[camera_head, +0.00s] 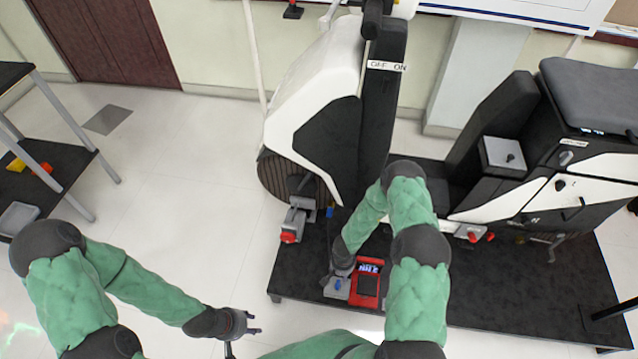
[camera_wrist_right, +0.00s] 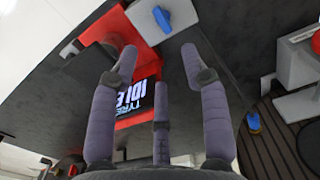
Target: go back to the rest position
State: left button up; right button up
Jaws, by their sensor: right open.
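My left gripper (camera_head: 246,332) hangs over the pale floor at the lower middle of the head view, its fingers spread and nothing between them. My right gripper (camera_head: 335,278) is low over the black platform, partly hidden by its own wrist in the head view. In the right wrist view its fingers (camera_wrist_right: 158,62) are apart and empty. Beyond them are a red device (camera_wrist_right: 133,122) with a lit display and a light grey box with a blue knob (camera_wrist_right: 162,18). The red device (camera_head: 368,288) is beside the gripper in the head view; I cannot tell whether they touch.
The black platform (camera_head: 480,290) carries a white-and-black chassis rig (camera_head: 318,95) and a seat unit (camera_head: 500,130). A grey bracket with a red knob (camera_head: 289,236) is left of my right arm. A shelf table (camera_head: 50,165) stands at far left. Floor between is clear.

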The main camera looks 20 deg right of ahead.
jog(key=s+a+r+n+y+p, duration=0.2)
jog(key=s+a+r, duration=0.3)
jog(key=r, duration=0.7)
jog(key=s+a+r+n+y+p, duration=0.1)
jog(key=s+a+r+p, duration=0.4)
jog(key=a+r, duration=0.5)
jog(key=shift+s+r+n+y, duration=0.4)
jog(key=shift+s+r+y, duration=0.1)
jog(key=shift+r, duration=0.35)
